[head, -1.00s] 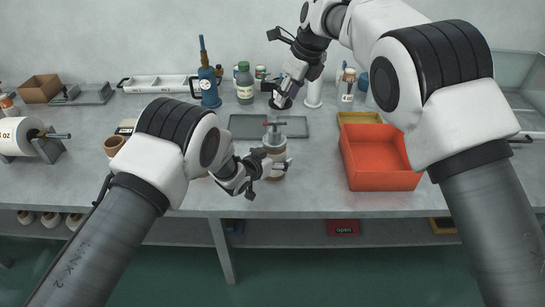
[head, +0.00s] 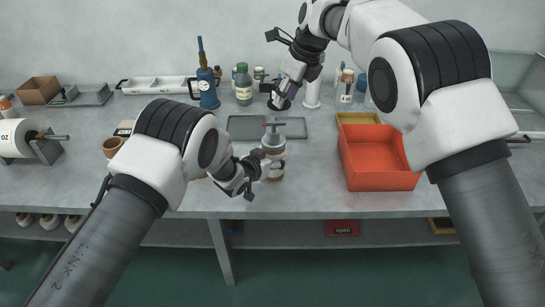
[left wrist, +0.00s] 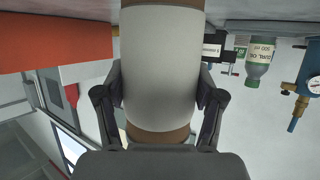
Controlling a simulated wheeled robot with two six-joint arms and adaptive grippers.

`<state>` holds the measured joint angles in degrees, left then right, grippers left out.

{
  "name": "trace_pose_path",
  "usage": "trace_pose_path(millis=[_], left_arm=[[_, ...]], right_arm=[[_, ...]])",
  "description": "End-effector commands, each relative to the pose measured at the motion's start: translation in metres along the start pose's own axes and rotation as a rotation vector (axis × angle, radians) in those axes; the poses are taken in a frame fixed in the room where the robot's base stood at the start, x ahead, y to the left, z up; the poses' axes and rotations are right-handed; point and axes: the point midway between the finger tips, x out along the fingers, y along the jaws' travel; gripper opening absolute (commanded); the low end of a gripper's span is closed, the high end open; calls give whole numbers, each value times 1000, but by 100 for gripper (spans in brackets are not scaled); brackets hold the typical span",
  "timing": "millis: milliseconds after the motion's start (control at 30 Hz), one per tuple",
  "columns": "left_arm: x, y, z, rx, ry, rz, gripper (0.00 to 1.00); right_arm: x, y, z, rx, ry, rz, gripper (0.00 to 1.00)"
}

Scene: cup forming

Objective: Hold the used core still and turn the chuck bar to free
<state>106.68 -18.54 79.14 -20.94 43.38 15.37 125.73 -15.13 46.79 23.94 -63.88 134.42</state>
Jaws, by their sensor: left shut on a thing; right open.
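The used core (head: 273,154) stands upright on the table in the head view, a pale cylinder with brown ends. My left gripper (head: 262,168) is shut on it from the left. In the left wrist view the core (left wrist: 162,70) fills the middle between the two fingers (left wrist: 160,115). The chuck bar (head: 274,124), thin with a red part, lies across the top of the core's spindle. My right gripper (head: 279,92) is open, high at the back of the table, away from the bar. Its fingertips are hard to make out there.
An orange-red bin (head: 379,162) stands right of the core. A grey tray (head: 245,128) lies behind it. A blue torch-like tool (head: 208,90) and a green bottle (head: 243,87) stand at the back. A white roll (head: 15,138) sits far left. The front table strip is clear.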

Motion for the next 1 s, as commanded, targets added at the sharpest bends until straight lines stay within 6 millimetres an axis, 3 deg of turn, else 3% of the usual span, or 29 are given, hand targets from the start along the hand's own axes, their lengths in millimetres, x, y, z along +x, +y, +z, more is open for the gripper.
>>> trace_pose_path(millis=[233,333,367,467,600,767,867,1000], left_arm=[[0,0,2,-1,-4,1,30],[0,1,2,-1,-4,1,30],[0,1,2,-1,-4,1,30],[0,1,3,-1,-5,1,30],[0,0,3,-1,-5,0,30],[0,0,3,-1,-5,0,30],[0,1,3,-1,-6,1,30],[0,1,3,-1,-6,1,30]], right_arm=[[0,0,0,0,0,0,42],[2,2,-2,9,-2,15,6],[4,3,-5,18,-3,30,0],[17,16,-19,85,-23,142,0],[36,51,-47,296,-112,427,0],[38,79,-69,651,-311,746,0],[34,77,-82,906,-465,873,0],[31,58,-111,1250,-672,932,0]])
